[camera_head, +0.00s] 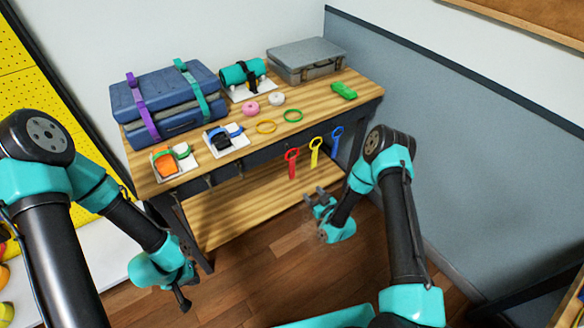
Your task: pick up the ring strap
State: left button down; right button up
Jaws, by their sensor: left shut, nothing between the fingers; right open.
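Several straps with ring-shaped tops hang from hooks along the table's front edge: a red strap (292,166), a yellow strap (315,154) and a blue strap (336,140). I cannot tell which is the ring strap. My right gripper (313,197) is open and empty, below and in front of the hanging straps, apart from them. My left gripper (183,301) is shut and empty, low at the left, in front of the table's left leg and well away from the straps.
The wooden table (240,130) bears a blue suitcase (170,98) with straps, a grey case (305,60), white trays, tape rolls, an orange ring (266,127) and a green ring (293,115). A lower shelf (240,215) looks bare. A grey wall (460,130) stands at the right.

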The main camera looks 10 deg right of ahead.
aim_at(293, 172)
jog(key=x, duration=1)
jog(key=shift+x, duration=2.6)
jog(key=shift+a+f, duration=0.15)
jog(key=c, duration=1)
